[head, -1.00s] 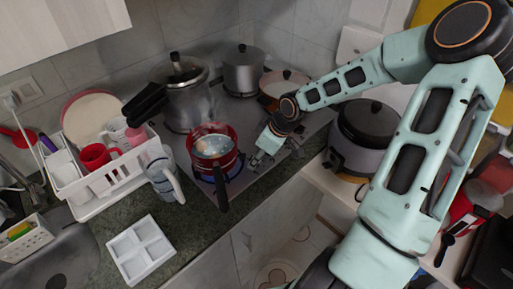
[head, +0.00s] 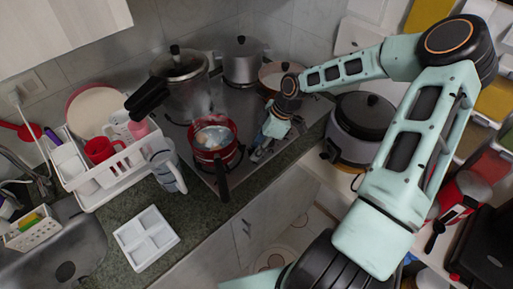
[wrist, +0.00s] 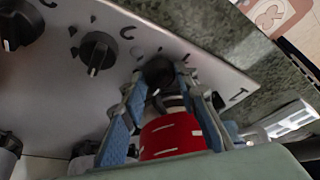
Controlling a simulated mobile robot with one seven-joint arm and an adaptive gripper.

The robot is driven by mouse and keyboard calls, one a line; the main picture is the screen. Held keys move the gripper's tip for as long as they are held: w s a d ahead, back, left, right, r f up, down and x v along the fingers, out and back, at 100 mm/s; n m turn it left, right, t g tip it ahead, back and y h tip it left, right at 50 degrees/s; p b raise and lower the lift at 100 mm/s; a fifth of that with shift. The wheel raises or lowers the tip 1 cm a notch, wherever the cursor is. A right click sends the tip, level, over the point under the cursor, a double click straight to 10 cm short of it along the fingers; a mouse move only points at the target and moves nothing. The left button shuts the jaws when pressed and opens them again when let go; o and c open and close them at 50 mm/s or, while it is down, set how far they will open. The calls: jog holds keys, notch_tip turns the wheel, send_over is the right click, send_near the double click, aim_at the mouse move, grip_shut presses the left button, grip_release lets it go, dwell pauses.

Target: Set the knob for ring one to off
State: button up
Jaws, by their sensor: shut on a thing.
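My gripper (head: 260,153) is at the right front of the stove, beside the red pot. In the wrist view my gripper (wrist: 160,100) has its blue-padded fingers shut around a dark round knob (wrist: 158,72) on the silver panel. The fingers partly hide this knob and its pointer is not readable. Another black knob (wrist: 98,52) stands apart on the panel to its left, with its pointer showing. I cannot read which ring each knob serves. A red part with white marks (wrist: 172,135) shows between the fingers; I cannot tell what it is.
The red pot (head: 213,140) with a dark handle stands close to my gripper on the stove. Other pots stand behind it, including a pressure cooker (head: 180,85). A dark-lidded cooker (head: 366,118) is at the right. A white tray (head: 146,238) lies on the counter.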

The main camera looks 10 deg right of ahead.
jog(key=o, duration=1.2)
jog(key=shift+c, duration=0.2)
jog(key=shift+r, duration=0.1)
jog(key=v, duration=1.1)
jog(key=shift+r, duration=0.4)
jog(key=shift+d, duration=0.15)
